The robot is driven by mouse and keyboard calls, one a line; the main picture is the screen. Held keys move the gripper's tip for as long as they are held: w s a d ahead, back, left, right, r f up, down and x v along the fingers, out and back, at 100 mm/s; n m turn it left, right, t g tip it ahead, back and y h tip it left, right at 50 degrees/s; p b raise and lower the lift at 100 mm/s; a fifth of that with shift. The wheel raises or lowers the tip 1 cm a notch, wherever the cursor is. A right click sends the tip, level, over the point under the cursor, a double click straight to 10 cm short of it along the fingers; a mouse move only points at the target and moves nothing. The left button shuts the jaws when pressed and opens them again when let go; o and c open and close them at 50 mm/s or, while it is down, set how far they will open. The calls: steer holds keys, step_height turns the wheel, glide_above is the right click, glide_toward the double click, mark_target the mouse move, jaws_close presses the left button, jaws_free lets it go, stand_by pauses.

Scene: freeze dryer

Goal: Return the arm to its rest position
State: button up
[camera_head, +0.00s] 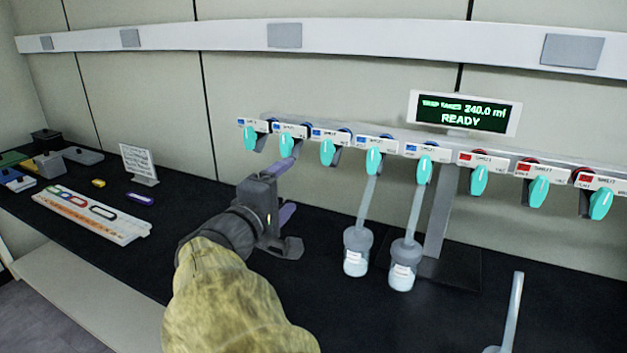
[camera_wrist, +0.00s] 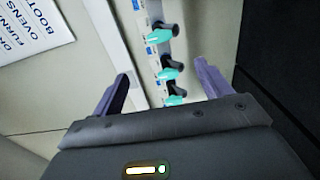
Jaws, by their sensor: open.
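My gripper (camera_head: 287,190) is open and empty over the black bench, in front of the left part of the valve manifold. In the wrist view my gripper (camera_wrist: 160,88) shows its two purple fingers spread apart, with nothing between them but the wall and several teal valve handles (camera_wrist: 172,73) beyond. My arm, in a yellowish sleeve, reaches up from the bottom of the head view. Two flasks, a left flask (camera_head: 357,252) and a right flask (camera_head: 403,267), hang from manifold ports to the right of my gripper, apart from it.
The manifold (camera_head: 450,153) carries several teal handles along the wall. Its display (camera_head: 465,113) reads 240.0 ml and READY. A white tray (camera_head: 125,232) with coloured rings, a sign (camera_head: 139,162) and small boxes stand left. A grey tube (camera_head: 513,310) rises at lower right. The front middle bench is partly clear.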

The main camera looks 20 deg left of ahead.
steer(key=w+d+f+m+g+h+p, duration=0.25)
steer(key=d+f+g, duration=0.3)
steer(key=d, duration=0.65)
steer(key=w+d+f+m+g+h+p, duration=0.1)
steer(key=w+d+f+m+g+p, duration=0.2)
steer(key=d+f, duration=0.65)
steer(key=s+d+f+m+g+y+p, duration=0.1)
steer(key=s+d+m+g+y+p, duration=0.4)
steer(key=s+d+m, duration=0.6)
steer(key=shift+s+d+f+g, duration=0.3)
steer(key=shift+s+d+g, duration=0.65)
steer(key=shift+s+d, duration=2.7)
steer(key=shift+w+d+m, duration=0.25)
steer(key=shift+w+d, duration=0.35)
